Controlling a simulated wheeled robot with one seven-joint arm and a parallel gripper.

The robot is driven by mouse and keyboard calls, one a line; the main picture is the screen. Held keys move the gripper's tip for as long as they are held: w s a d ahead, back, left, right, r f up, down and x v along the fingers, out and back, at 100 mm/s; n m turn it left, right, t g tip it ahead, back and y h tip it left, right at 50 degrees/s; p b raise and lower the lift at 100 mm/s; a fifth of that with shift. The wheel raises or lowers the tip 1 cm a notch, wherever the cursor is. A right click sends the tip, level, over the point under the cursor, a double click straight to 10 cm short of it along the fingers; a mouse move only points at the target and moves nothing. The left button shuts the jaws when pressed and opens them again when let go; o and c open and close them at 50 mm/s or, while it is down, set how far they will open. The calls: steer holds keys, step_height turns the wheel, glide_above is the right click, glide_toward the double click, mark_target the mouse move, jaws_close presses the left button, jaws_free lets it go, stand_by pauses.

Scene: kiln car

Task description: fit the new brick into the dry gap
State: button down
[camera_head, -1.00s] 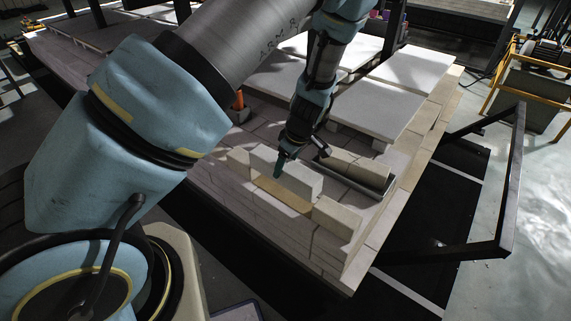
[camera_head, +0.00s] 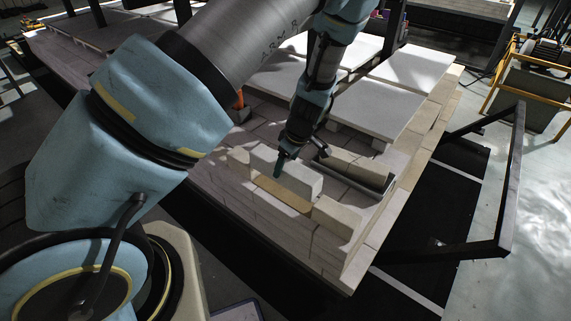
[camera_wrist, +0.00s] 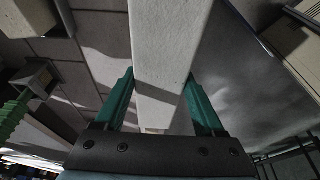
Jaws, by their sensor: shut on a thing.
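The new brick (camera_head: 287,172) is pale, long and roughly level. My gripper (camera_head: 281,162) is shut on it, and in the wrist view the green fingers (camera_wrist: 160,98) flank the brick (camera_wrist: 164,60) on both sides. The dry gap (camera_head: 283,196) shows as a tan strip just below the brick, between the end brick on the left (camera_head: 238,158) and the end brick on the right (camera_head: 338,215). The brick appears above this strip, lined up along the row. Whether its underside touches anything is hidden.
A dark tray (camera_head: 362,182) with bricks in it stands close behind the held brick. Large white slabs (camera_head: 375,98) on supports lie farther back. A small orange-topped object (camera_head: 238,98) stands at the left. A black frame (camera_head: 512,185) stands right.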

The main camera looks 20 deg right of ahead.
steer(key=shift+f+b, duration=2.1)
steer(key=shift+f, duration=1.25)
stand_by(0.6)
jaws_free()
steer(key=shift+r, duration=0.1)
stand_by(0.5)
steer(key=shift+p+v, duration=3.25)
steer(key=shift+v, duration=0.65)
